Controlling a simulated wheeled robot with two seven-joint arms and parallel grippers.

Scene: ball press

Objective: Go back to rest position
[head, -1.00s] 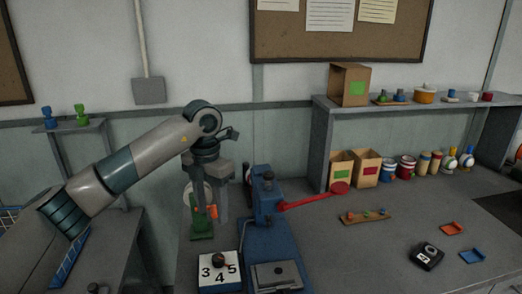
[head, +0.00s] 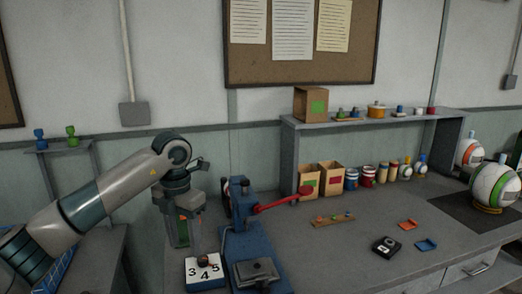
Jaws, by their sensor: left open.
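My left gripper (head: 186,240) points down at the left end of the grey workbench, with its two fingers apart and nothing seen between them. It is just left of the blue press (head: 238,218), which has a red lever (head: 275,204) reaching right. Part of a green and orange piece shows behind the fingers, mostly hidden. A white number block (head: 206,272) marked 3, 4, 5 with a dark knob stands just in front of the gripper. My right gripper is not in view.
A shelf (head: 378,122) at the back holds a cardboard box (head: 311,104) and small items. Boxes, cans and bottles stand below it. A wooden strip (head: 333,220), a black device (head: 386,247), and red (head: 408,225) and blue (head: 426,244) trays lie on the bench. White balls (head: 494,187) stand at right.

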